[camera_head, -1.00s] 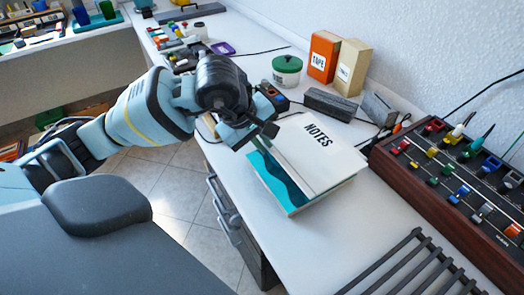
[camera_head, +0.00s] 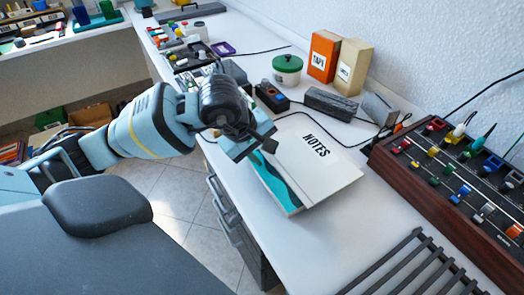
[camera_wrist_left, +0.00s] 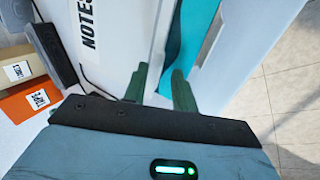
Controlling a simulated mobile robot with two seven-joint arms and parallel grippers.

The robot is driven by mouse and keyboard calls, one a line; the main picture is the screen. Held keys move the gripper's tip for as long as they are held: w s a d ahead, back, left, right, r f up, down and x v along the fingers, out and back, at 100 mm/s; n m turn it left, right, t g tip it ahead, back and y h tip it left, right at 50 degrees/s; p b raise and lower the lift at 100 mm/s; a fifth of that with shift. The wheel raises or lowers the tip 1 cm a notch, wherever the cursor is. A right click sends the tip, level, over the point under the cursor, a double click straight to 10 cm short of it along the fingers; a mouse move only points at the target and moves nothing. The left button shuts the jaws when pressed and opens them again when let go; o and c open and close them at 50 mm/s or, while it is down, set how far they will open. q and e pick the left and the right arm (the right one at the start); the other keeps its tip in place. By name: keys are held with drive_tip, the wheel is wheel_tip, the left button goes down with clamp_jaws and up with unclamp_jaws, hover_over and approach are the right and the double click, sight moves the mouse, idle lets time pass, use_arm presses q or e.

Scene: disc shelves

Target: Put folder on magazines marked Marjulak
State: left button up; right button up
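A white folder lettered NOTES (camera_head: 325,160) lies on a magazine with a teal and white cover (camera_head: 277,182) on the desk. The magazine shows along the folder's left side; the name Marjulak is not readable. In the left wrist view the folder (camera_wrist_left: 112,45) is beside the teal strip (camera_wrist_left: 187,38). My left gripper (camera_head: 268,143) is at the folder's upper left edge. In the left wrist view its two green fingers (camera_wrist_left: 158,88) stand apart, open, with the folder's edge between or just beyond them. My right gripper is not in view.
A green-lidded jar (camera_head: 287,68), an orange TAPE box (camera_head: 322,56) and a beige box (camera_head: 352,66) stand against the wall. A control panel (camera_head: 455,190) is right of the folder, a slatted rack (camera_head: 420,265) in front. The desk edge drops off left.

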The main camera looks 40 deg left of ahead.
use_arm(q)
drive_tip(key=p+v, duration=0.1)
drive_tip(key=v, duration=1.1)
drive_tip(key=shift+w+r, duration=0.1)
